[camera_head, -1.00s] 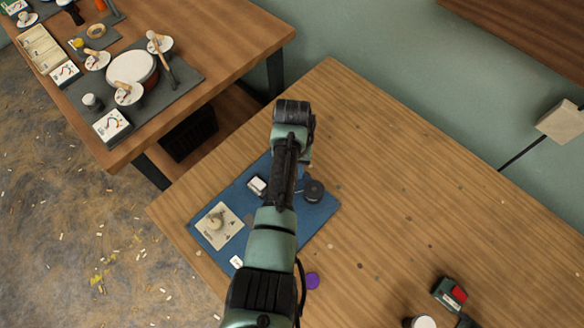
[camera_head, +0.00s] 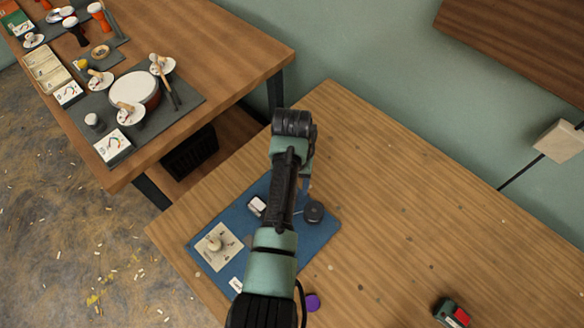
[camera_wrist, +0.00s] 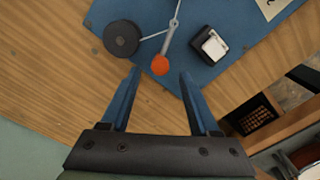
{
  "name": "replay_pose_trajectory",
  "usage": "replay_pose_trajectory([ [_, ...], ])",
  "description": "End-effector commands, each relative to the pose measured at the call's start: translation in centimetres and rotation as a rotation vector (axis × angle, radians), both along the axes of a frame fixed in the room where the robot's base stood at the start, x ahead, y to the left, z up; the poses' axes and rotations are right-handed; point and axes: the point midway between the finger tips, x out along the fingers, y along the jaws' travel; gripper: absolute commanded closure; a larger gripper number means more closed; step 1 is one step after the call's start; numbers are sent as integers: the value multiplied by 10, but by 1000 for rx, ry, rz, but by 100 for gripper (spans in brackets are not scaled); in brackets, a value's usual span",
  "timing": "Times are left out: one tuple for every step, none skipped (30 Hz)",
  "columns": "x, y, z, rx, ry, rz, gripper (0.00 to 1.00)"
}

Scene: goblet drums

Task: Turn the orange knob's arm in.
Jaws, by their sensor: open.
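The orange knob (camera_wrist: 160,65) shows in the wrist view at the end of a thin grey arm (camera_wrist: 169,38) that reaches up over the blue mat (camera_wrist: 145,10). The knob lies near the mat's edge. My gripper (camera_wrist: 160,74) is open, its two blue fingers spread on either side of the knob, which sits about level with the fingertips in the picture. I cannot tell whether they touch it or how high they are above it.
A black disc (camera_wrist: 121,38) with a thin rod lies left of the knob; a black-and-white box (camera_wrist: 210,45) lies right. In the head view, a beige plate with a knob (camera_head: 218,246) is on the mat. The wooden table right of the mat is mostly clear. Another table holds a drum (camera_head: 135,88).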

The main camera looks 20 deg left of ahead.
Motion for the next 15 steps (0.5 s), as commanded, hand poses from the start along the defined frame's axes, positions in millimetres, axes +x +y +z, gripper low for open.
replay_pose_trajectory([
  [2, 0, 14, 2, -6, -1, 38],
  [1, 0, 21, 2, -7, -1, 38],
  [2, 0, 30, 2, -7, -1, 38],
  [2, 0, 36, 2, -6, -1, 38],
  [1, 0, 43, 2, -6, -1, 38],
  [1, 0, 52, 2, -6, -1, 38],
  [2, 0, 57, 2, -6, -1, 38],
  [1, 0, 63, 2, -6, 0, 38],
  [1, 0, 70, 1, -5, 0, 38],
  [1, 0, 74, 1, -5, 0, 38],
  [1, 0, 78, 1, -5, 0, 38],
  [1, 0, 83, 1, -3, 0, 38],
  [1, 0, 86, 1, -3, 0, 38],
  [1, 0, 88, 1, -3, 0, 38],
  [1, 0, 91, 1, -3, 0, 38],
])
